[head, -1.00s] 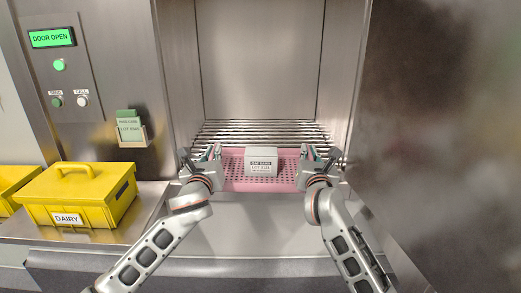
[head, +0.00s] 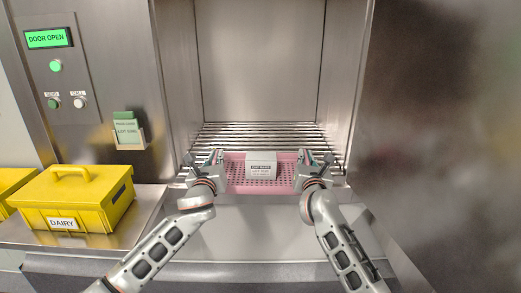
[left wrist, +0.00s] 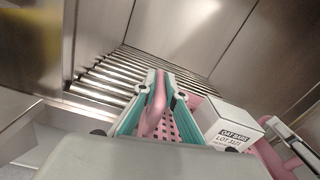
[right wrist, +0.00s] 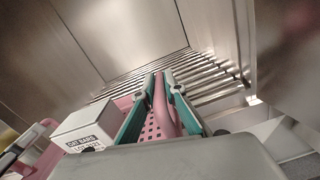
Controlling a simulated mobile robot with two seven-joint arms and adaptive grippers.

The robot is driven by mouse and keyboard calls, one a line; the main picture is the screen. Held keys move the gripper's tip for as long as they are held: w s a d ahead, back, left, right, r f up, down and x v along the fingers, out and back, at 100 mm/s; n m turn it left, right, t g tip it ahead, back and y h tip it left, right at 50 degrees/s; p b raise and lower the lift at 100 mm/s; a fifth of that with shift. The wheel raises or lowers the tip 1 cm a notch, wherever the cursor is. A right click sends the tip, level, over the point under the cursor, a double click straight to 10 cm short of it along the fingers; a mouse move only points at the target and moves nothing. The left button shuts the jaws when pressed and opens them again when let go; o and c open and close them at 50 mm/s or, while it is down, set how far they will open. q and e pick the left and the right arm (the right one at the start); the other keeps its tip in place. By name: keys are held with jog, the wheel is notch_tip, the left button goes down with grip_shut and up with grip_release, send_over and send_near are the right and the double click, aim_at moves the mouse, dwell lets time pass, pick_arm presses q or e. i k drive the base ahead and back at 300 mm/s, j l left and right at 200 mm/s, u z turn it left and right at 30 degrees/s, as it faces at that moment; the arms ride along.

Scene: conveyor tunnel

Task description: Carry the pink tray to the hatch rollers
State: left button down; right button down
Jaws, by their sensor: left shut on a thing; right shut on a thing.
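The pink perforated tray (head: 240,185) is held level between my two grippers at the mouth of the hatch. A white box labelled oat bars (head: 261,165) sits on it. My left gripper (head: 213,163) is shut on the tray's left handle, and the pink handle (left wrist: 158,105) shows between the teal fingers in the left wrist view. My right gripper (head: 307,164) is shut on the right handle (right wrist: 160,105). The hatch rollers (head: 255,137) lie just behind the tray and partly under its far edge; whether the tray touches them I cannot tell.
A yellow dairy crate (head: 75,198) stands on the ledge at left, with another yellow crate (head: 12,185) beside it. A panel reads door open (head: 48,38). A card holder (head: 129,132) is on the left wall. The hatch interior above the rollers is empty.

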aim_at(260, 150)
jog(key=i, duration=0.95)
